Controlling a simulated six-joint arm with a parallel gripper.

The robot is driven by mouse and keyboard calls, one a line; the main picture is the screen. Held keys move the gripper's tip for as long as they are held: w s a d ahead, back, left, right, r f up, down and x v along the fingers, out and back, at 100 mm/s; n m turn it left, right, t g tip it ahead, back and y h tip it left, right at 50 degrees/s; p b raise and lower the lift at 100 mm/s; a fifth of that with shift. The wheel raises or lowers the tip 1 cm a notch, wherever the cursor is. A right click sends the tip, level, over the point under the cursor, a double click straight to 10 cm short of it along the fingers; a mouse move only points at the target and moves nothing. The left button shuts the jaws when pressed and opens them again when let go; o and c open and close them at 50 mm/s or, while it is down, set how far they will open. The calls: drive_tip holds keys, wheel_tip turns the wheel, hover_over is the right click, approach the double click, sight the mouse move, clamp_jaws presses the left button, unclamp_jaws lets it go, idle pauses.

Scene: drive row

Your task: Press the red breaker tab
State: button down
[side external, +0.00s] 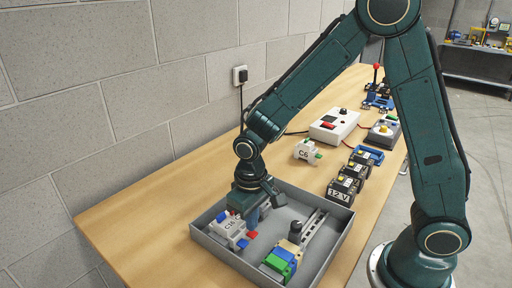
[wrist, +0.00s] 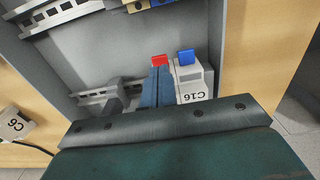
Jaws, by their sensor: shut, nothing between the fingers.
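The red breaker tab (wrist: 159,60) shows just past my fingertips in the wrist view. It also shows in the side view (side external: 252,235), low at the front of the gripper. A blue tab (wrist: 186,57) is beside it, on the white breaker marked C16 (wrist: 196,88). The C16 breaker (side external: 228,230) sits at the left end of the grey tray (side external: 322,252). My gripper (wrist: 157,72) is shut, with its blue fingers pointing at the red tab. The fingers hide what lies under the red tab, and I cannot tell whether they touch it.
A metal rail (side external: 313,226) and a green, blue and tan block group (side external: 281,260) are in the tray. A C6 breaker (side external: 307,151) stands on the table behind it. Black 12 V blocks (side external: 346,184) and a white meter box (side external: 334,125) are farther back.

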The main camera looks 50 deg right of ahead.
wheel_tip(320, 180, up, 8)
drive_tip(key=shift+f, duration=0.2)
idle(0.8)
drive_tip(key=shift+r, duration=0.1)
idle(0.6)
drive_tip(key=s+d+r+t, duration=0.2)
drive_tip(key=s+d+r, duration=0.2)
drive_tip(key=s+r, duration=0.2)
drive_tip(key=s+d+r+t, duration=0.3)
drive_tip(key=s+r, duration=0.3)
drive_tip(key=s, duration=0.4)
drive_tip(key=shift+s+d+r+t, duration=0.25)
drive_tip(key=shift+s+d+t, duration=0.05)
drive_tip(key=shift+d, duration=0.6)
drive_tip(key=shift+w, duration=0.15)
idle(1.4)
